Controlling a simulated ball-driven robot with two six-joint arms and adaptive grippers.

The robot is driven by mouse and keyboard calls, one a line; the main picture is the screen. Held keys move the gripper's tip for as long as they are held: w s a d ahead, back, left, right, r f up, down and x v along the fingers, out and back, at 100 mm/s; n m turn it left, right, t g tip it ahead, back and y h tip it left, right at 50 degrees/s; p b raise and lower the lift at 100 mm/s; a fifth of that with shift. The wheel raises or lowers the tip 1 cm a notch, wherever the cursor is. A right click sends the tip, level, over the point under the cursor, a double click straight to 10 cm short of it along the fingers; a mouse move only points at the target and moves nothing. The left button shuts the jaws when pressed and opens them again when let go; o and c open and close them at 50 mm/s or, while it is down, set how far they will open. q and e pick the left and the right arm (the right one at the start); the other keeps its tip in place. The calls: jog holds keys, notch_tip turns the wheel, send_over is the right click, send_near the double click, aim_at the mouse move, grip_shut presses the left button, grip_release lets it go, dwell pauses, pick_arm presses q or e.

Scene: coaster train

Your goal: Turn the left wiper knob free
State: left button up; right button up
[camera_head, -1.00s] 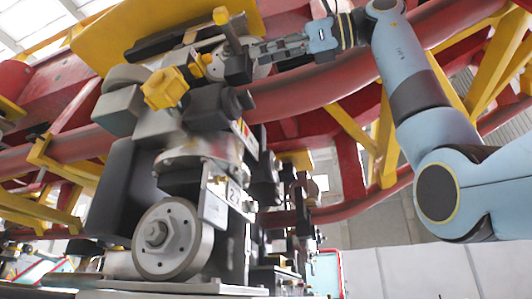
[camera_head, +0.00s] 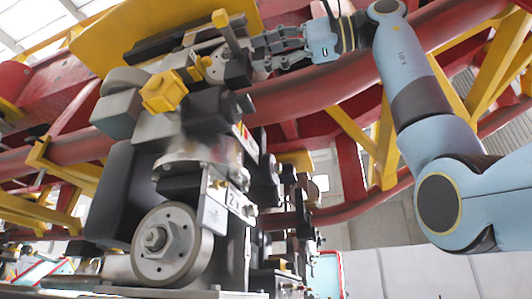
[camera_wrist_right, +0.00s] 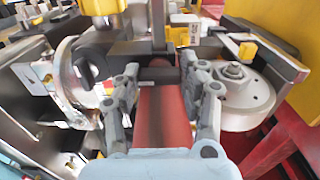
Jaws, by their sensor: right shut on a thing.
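A yellow faceted knob (camera_head: 163,90) sits on the grey and black wheel assembly, left of centre in the head view. I cannot tell whether it is the left wiper knob. My right gripper (camera_head: 255,56) is right of it and higher, beside the upright yellow-topped handle (camera_head: 229,30). In the wrist view my right gripper (camera_wrist_right: 160,78) has its grey fingers on either side of a dark block (camera_wrist_right: 157,75) and is shut on it. The fingertip contact is partly hidden. My left gripper is not in view.
A large grey wheel (camera_head: 165,243) is at the lower left. Red track tubes (camera_head: 340,85) and yellow braces (camera_head: 352,130) run behind my right arm. In the wrist view a round metal disc (camera_wrist_right: 240,95) stands close right of the fingers.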

dwell(0.3)
jog(key=shift+f, duration=0.1)
jog(key=o, duration=1.2)
jog(key=shift+c, duration=0.2)
jog(key=shift+d, duration=0.2)
jog(key=v, duration=1.1)
jog(key=shift+d, duration=0.3)
jog(key=shift+s, duration=0.1)
